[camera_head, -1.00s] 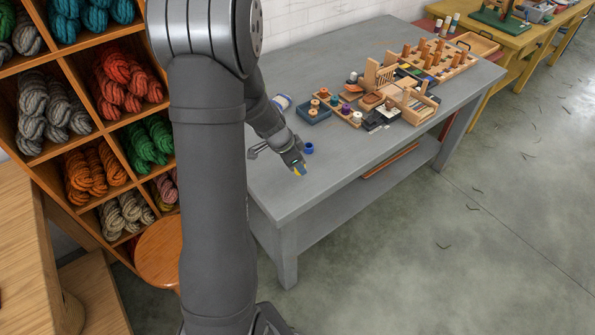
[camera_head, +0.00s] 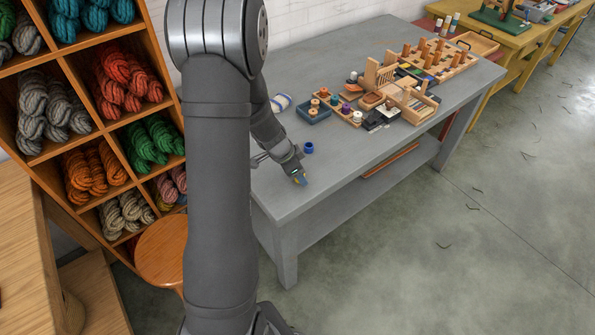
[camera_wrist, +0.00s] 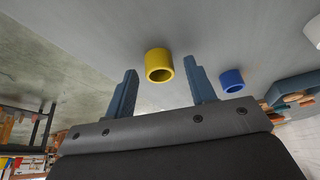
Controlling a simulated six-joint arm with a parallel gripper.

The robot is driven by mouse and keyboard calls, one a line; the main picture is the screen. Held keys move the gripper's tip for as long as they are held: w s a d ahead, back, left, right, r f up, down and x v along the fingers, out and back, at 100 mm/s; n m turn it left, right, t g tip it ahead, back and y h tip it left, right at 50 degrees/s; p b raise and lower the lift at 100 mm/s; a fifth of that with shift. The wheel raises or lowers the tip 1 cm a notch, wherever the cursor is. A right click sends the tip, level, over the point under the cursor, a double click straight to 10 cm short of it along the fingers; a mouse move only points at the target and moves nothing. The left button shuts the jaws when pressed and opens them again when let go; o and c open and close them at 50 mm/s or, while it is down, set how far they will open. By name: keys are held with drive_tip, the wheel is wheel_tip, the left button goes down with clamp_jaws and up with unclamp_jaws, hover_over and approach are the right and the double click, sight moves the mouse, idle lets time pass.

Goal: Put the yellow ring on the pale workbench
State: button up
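The yellow ring (camera_wrist: 159,65) shows in the wrist view against the grey tabletop, just beyond and between my fingertips, with a gap to each finger. My gripper (camera_wrist: 160,75) is open and empty; in the head view my gripper (camera_head: 302,180) is low over the near left part of the grey table (camera_head: 335,165). The ring is mostly hidden by the gripper in the head view. A light wooden bench top (camera_head: 20,230) stands at the left edge of the head view; I cannot tell whether it is the pale workbench.
A blue ring (camera_head: 308,147) stands close behind my gripper, and also shows in the wrist view (camera_wrist: 231,80). A blue tray (camera_head: 313,113) and wooden racks (camera_head: 432,60) fill the back of the grey table. A yarn shelf (camera_head: 95,110) and round stool (camera_head: 160,250) stand left.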

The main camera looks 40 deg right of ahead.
drive_tip(key=v, duration=1.6)
drive_tip(key=shift+w+r, duration=0.15)
drive_tip(key=shift+r, duration=0.2)
drive_tip(key=shift+o, duration=0.7)
drive_tip(key=shift+a+r, duration=0.15)
drive_tip(key=shift+r, duration=0.2)
drive_tip(key=s+d+r+n+t+y, duration=0.1)
drive_tip(key=s+d+n+t+y, duration=0.15)
drive_tip(key=d+n, duration=0.45)
drive_tip(key=f, duration=0.5)
drive_tip(key=f+n, duration=0.1)
drive_tip(key=f, duration=0.5)
drive_tip(key=f+n, duration=0.1)
drive_tip(key=f, duration=0.5)
drive_tip(key=shift+w+f+g+y, duration=0.15)
drive_tip(key=shift+w+g+y, duration=0.15)
drive_tip(key=shift+g+y, duration=0.05)
drive_tip(key=shift+c, duration=0.3)
